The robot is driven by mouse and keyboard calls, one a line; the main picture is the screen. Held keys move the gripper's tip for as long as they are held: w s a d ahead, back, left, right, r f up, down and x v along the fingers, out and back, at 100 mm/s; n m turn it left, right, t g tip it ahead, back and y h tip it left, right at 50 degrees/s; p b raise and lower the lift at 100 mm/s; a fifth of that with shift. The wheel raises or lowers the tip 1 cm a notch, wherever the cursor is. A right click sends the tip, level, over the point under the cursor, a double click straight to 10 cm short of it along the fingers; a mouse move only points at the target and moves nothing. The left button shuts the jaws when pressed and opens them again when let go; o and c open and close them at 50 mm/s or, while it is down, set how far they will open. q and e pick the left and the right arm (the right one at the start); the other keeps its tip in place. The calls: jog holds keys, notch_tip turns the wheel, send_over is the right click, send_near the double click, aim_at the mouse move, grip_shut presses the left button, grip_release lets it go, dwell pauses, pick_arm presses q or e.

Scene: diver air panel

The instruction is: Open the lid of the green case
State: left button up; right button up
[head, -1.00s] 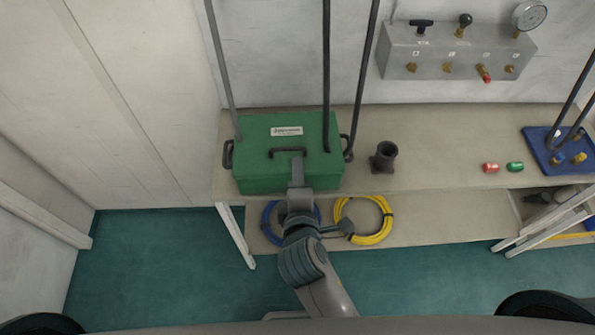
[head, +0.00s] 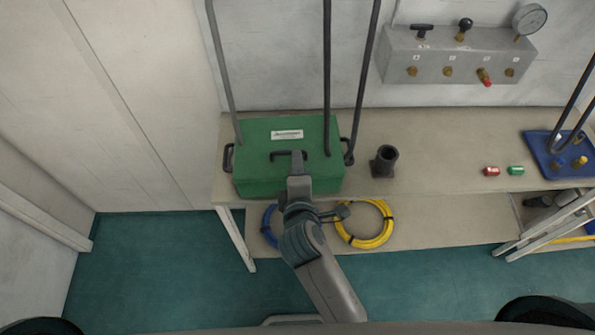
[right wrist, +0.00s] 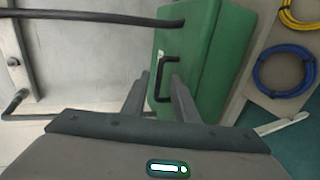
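The green case (head: 262,178) stands on the bench at the left, with its lid (head: 257,137) closed. A dark handle (head: 278,156) sits on the lid toward its front edge; it also shows in the right wrist view (right wrist: 152,88). My right gripper (head: 299,160) is over the front of the case at the right part of the handle. In the right wrist view its fingers (right wrist: 163,84) are apart, with part of the handle in the gap between them. I cannot tell whether they touch it. My left gripper is not in view.
Blue and yellow hose coils (head: 366,238) lie on the lower shelf. A blue tray (head: 541,158) is at the far right.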

send_near(288, 141)
jog(key=shift+w+d, duration=1)
jog(key=shift+w, duration=0.3)
grip_shut()
